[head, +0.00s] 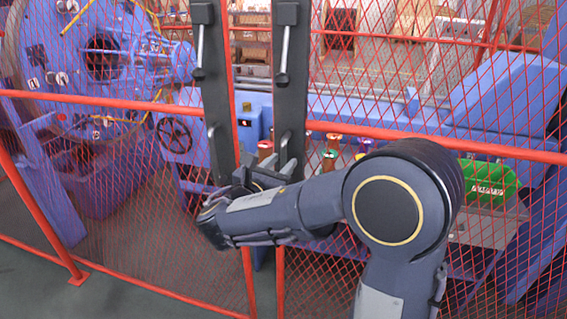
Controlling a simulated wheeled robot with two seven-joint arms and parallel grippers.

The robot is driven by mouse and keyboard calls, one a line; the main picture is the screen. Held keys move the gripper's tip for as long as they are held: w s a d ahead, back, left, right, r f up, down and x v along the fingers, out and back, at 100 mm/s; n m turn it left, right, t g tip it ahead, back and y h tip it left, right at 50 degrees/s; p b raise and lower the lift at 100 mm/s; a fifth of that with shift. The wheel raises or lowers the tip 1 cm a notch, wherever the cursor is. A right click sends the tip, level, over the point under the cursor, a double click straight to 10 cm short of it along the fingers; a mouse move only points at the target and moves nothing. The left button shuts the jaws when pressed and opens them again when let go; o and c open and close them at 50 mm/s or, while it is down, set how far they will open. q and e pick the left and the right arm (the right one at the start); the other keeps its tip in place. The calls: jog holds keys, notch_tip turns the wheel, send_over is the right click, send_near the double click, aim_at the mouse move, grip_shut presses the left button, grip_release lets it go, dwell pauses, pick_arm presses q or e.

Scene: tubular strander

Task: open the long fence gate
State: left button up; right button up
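The fence gate is red mesh in red tube frames. One mesh panel (110,200) spans the left and another mesh panel (400,75) spans the right. Two dark upright plates stand side by side where they meet, a left plate (218,110) and a right plate (291,100). The panels look in line. My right gripper (272,174) is at the lower ends of the plates, partly hidden by my wrist. Its finger opening and any contact are unclear. My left gripper is out of view.
Behind the mesh stand a big blue machine wheel (60,55), a black handwheel (174,135), several coloured spools (329,160) and a green part (488,180). Grey floor (40,295) in front there is clear.

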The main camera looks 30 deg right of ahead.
jog(key=shift+x, duration=0.95)
grip_shut()
